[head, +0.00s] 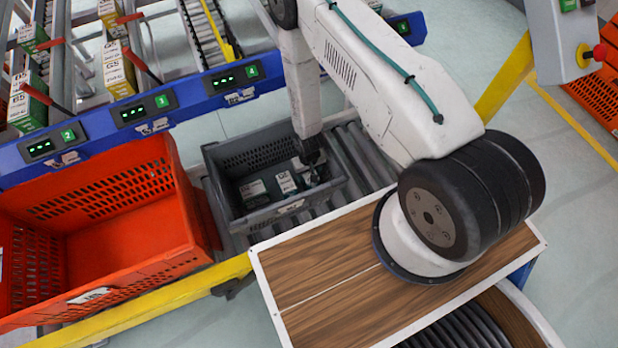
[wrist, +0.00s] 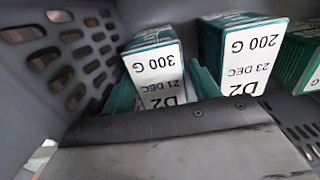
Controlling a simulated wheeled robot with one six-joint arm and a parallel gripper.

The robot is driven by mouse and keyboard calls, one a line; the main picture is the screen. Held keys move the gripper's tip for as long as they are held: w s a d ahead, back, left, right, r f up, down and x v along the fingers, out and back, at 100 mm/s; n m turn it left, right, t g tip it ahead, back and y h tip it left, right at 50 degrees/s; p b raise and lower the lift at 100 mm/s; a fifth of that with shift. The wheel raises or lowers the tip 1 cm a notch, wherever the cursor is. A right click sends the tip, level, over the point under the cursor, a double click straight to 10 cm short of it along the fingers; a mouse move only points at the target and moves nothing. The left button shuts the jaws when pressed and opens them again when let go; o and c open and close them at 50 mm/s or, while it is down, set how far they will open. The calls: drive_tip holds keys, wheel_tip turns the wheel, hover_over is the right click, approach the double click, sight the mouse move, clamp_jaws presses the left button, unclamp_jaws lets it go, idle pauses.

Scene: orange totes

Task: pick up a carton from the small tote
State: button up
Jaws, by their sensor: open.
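The small grey tote (head: 290,207) stands on the rollers in the head view; its slotted wall (wrist: 75,65) shows in the wrist view. My gripper (head: 312,158) is inside its right part, pointing down at the cartons; the jaws are open, but the fingertips are hard to make out. Green-and-white cartons stand in the tote. In the wrist view one carton reads 300 G, 21 DEC (wrist: 155,68) and another reads 200 G, 23 DEC (wrist: 245,50). A third green carton (wrist: 302,55) is cut off at the right edge.
A large orange tote (head: 110,225) stands left of the grey tote and looks empty where visible. Racks with cartons (head: 118,65) rise behind a blue rail (head: 190,97). Bare rollers (head: 360,160) lie right of the grey tote. A yellow rail (head: 170,300) runs in front.

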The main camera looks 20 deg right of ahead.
drive_tip(key=c, duration=0.9)
drive_tip(key=shift+w+r, duration=0.1)
drive_tip(key=shift+r, duration=0.1)
